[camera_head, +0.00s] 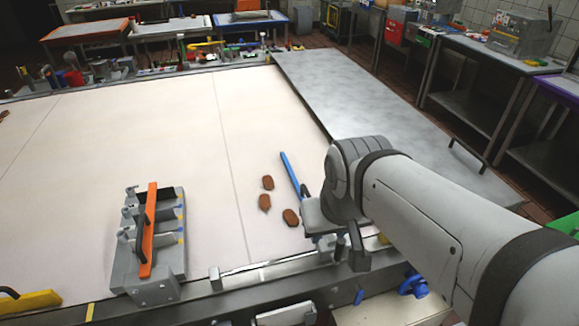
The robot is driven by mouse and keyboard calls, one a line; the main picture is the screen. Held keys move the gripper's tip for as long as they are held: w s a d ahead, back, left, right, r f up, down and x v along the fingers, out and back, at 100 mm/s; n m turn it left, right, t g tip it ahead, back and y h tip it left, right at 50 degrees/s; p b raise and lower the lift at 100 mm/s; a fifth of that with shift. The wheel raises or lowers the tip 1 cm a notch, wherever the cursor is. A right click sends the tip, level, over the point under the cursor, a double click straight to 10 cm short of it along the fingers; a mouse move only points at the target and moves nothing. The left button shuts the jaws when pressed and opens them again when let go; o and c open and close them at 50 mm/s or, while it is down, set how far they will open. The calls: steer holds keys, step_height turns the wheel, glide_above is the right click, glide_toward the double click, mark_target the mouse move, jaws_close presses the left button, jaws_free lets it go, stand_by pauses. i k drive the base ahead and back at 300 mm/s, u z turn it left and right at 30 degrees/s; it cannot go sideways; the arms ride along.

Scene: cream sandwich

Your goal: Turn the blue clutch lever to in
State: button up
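A long blue bar (289,171), which looks like the clutch lever, slants up and left over the pale belt beside my wrist. Its lower end is hidden behind my gripper, so I cannot see its pivot or any in or out mark. My gripper (340,245) points down at the front edge of the belt, just right of the bar's lower end. Its fingers are partly hidden and small, so I cannot tell whether they are open or touch the bar. A blue knob (413,285) and a small blue piece (359,297) show below my gripper.
Several brown biscuits (265,202) lie on the pale belt (120,140) left of the bar. A grey fixture with an orange bar (147,230) stands at the left front. A metal side table (370,100) with a dark handle lies behind my arm. The belt's middle is clear.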

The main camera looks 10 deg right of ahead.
mark_target(360, 292)
steer(key=z, duration=0.7)
steer(key=k, duration=1.8)
steer(key=u, duration=0.65)
steer(key=i, duration=1)
steer(key=u, duration=0.05)
